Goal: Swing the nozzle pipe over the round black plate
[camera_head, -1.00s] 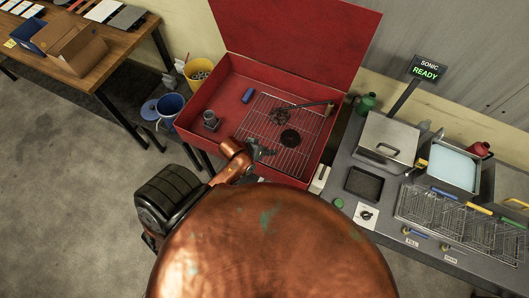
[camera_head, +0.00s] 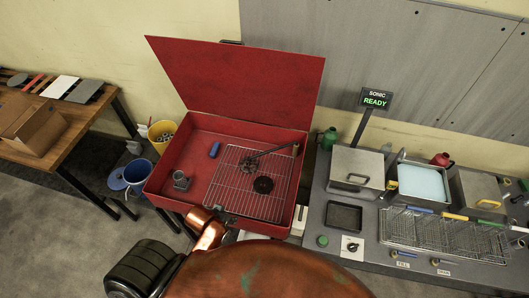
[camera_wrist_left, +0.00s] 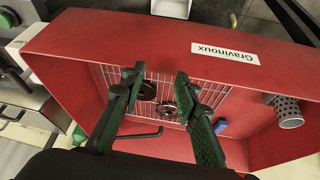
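The dark nozzle pipe (camera_head: 275,152) reaches from the right wall of the red basin (camera_head: 160,185) to a dark nozzle end (camera_head: 248,163) above the wire grid. The round black plate (camera_head: 263,185) lies on the grid, nearer the front and right of the nozzle end. My left gripper (camera_head: 228,216) is at the basin's front edge, apart from the pipe. In the wrist view my left gripper (camera_wrist_left: 157,78) is open and empty, with the black plate (camera_wrist_left: 146,90) and nozzle end (camera_wrist_left: 168,108) seen beyond and between its fingers. My right gripper is not in view.
The basin's raised red lid (camera_head: 240,80) stands behind. A grey cup-like part (camera_head: 181,181) and a blue piece (camera_head: 214,149) lie in the basin's left side. A grey bench (camera_head: 315,215) with a tray and wire baskets stands right. Buckets (camera_head: 139,172) stand left.

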